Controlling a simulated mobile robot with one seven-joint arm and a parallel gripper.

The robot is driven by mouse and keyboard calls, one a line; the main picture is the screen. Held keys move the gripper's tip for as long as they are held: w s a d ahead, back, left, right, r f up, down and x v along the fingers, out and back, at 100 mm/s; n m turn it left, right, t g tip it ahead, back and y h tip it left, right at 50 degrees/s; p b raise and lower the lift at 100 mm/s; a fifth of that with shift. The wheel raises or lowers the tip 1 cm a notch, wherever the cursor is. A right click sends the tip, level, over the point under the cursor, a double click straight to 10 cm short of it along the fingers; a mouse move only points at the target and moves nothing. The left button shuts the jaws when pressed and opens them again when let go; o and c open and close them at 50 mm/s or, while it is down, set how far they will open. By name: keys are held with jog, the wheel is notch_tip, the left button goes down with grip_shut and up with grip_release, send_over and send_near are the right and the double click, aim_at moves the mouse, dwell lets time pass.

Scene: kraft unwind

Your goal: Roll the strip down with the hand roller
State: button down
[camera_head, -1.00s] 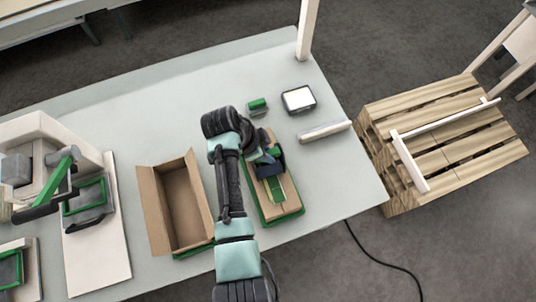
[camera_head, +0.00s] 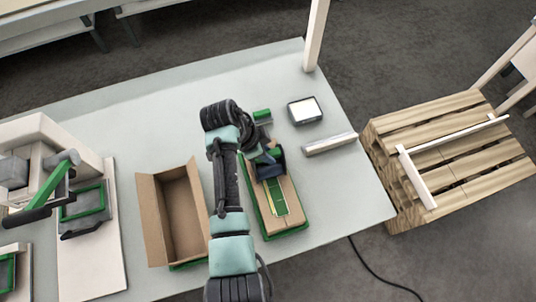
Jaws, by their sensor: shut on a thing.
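The strip (camera_head: 276,196) is a green and yellowish band along the top of a cardboard box, which lies in a green-edged holder (camera_head: 292,229) on the table. My gripper (camera_head: 269,166) is over the far half of the box. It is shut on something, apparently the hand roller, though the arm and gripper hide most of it. I cannot tell whether the roller touches the strip.
An open empty box (camera_head: 179,215) stands left of my arm. A green block (camera_head: 262,116), a small screen (camera_head: 305,110) and a pale bar (camera_head: 329,144) lie beyond and right. A machine (camera_head: 45,165) occupies the left; a pallet (camera_head: 450,155) stands off the table's right end.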

jog(key=shift+s, duration=0.1)
jog(key=shift+r+p, duration=3.1)
jog(key=shift+r, duration=0.5)
jog(key=shift+f, duration=0.2)
